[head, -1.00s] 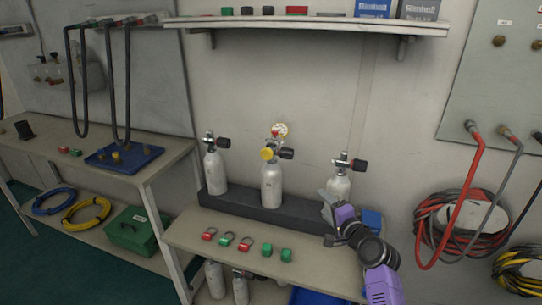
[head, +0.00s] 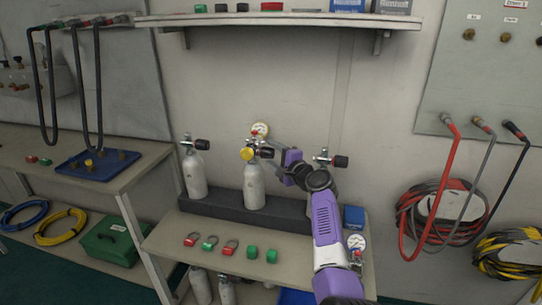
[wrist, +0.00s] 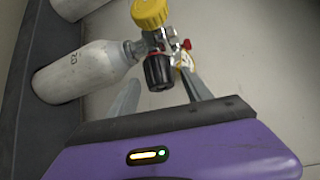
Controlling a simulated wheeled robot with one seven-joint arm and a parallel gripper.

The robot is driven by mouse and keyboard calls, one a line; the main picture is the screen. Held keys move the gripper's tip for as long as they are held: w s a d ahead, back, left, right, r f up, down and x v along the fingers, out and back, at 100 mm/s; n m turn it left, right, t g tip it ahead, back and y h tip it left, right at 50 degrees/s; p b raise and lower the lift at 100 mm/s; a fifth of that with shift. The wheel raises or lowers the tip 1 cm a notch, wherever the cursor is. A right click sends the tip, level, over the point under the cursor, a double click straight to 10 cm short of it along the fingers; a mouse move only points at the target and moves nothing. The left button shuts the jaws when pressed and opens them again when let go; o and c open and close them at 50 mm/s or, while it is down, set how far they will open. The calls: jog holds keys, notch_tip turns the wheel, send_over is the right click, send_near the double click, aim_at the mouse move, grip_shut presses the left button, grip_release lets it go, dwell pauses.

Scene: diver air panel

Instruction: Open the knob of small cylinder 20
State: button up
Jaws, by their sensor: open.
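The middle white cylinder (head: 254,186) stands upright in a dark rack, with a yellow cap (head: 248,153), a gauge (head: 260,130) and a black knob (head: 266,152) on its right side. Its label is too small to read surely as 20. The wrist view shows this cylinder (wrist: 85,72) lying sideways in the picture, with its yellow cap (wrist: 151,12) and black knob (wrist: 158,72). My gripper (wrist: 161,80) is open, its fingers on either side of the knob's end; I cannot tell whether they touch it. In the head view my gripper (head: 273,146) is just right of the knob.
Another cylinder (head: 194,174) stands left in the rack (head: 225,208). A third, right, is mostly behind my arm; its black knob (head: 340,161) shows. Red and green shackles and green blocks (head: 252,252) lie on the bench front (head: 200,228). A shelf (head: 270,19) runs above.

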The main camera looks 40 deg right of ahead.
jog(key=shift+w+d, duration=0.1)
jog(key=shift+w, duration=0.55)
jog(key=shift+c, duration=0.5)
grip_shut()
jog(key=shift+f+b, duration=0.3)
jog(key=shift+b, duration=0.7)
jog(key=shift+t+b, duration=0.3)
jog(key=shift+b, duration=0.35)
